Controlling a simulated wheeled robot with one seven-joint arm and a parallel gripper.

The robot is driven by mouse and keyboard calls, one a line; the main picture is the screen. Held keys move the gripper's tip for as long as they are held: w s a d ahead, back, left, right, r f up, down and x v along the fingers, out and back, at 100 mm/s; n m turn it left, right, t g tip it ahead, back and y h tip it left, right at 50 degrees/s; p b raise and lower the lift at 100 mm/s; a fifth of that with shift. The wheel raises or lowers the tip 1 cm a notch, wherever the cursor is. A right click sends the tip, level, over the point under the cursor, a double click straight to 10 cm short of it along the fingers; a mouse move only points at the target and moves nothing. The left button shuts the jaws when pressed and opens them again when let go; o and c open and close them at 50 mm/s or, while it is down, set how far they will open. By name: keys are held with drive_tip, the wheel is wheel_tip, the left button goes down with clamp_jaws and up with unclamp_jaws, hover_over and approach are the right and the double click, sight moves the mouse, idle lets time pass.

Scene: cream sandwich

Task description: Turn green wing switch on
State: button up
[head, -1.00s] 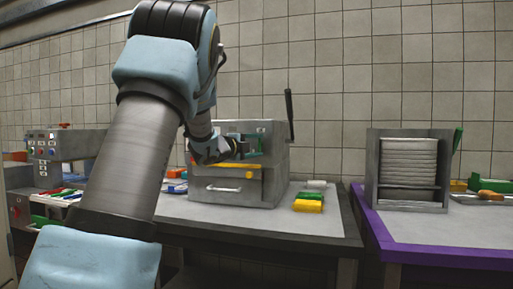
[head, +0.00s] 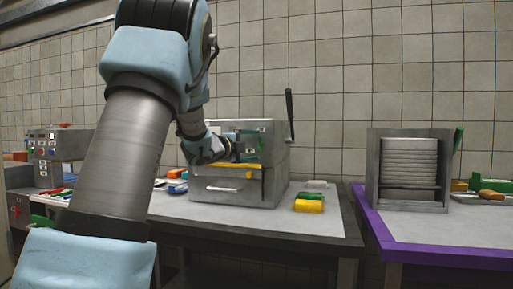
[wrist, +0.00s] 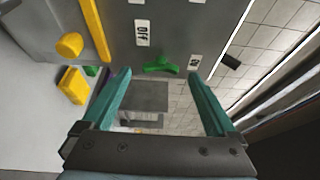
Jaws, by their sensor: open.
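The green wing switch (wrist: 160,64) is on the grey face of a box-shaped machine (head: 235,192). In the wrist view it lies just beyond my gripper (wrist: 159,76), between the two teal fingertips. The fingers are open and spread to either side of it, and I see no contact. An "OFF" label (wrist: 142,33) is above the switch and another small white label (wrist: 195,62) is to its right. In the head view my gripper (head: 246,146) is at the upper front of the machine, where it partly hides the switch area.
A yellow bar (wrist: 96,30) and yellow knob (wrist: 68,44) are left of the switch in the wrist view. A black lever (head: 289,104) rises at the machine's right side. Coloured blocks (head: 309,206) lie on the counter to its right. A slatted grey rack (head: 408,172) stands further right.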

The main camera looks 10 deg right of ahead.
drive_tip(key=b+v, duration=0.1)
drive_tip(key=v, duration=0.7)
drive_tip(key=shift+a, duration=0.25)
drive_tip(key=shift+s, duration=0.1)
drive_tip(key=s+a+f+n+y, duration=0.2)
drive_tip(key=a+f+n+y, duration=1)
drive_tip(key=f+n, duration=0.4)
drive_tip(key=s+a+f+n+g+y, duration=0.1)
drive_tip(key=s+a+f+n+g, duration=0.2)
drive_tip(key=s+a+f+n, duration=0.35)
drive_tip(key=s+d+f+n+g, duration=0.15)
drive_tip(key=s+f+g, duration=0.25)
drive_tip(key=s, duration=0.5)
drive_tip(key=s+f+n+g, duration=0.3)
drive_tip(key=s+f, duration=0.1)
drive_tip(key=s, duration=0.5)
wheel_tip(320, 180, up, 14)
drive_tip(key=p, duration=1.5)
drive_tip(key=shift+w+a+r+y, duration=0.15)
drive_tip(key=shift+w+a+y, duration=0.15)
drive_tip(key=shift+y, duration=0.1)
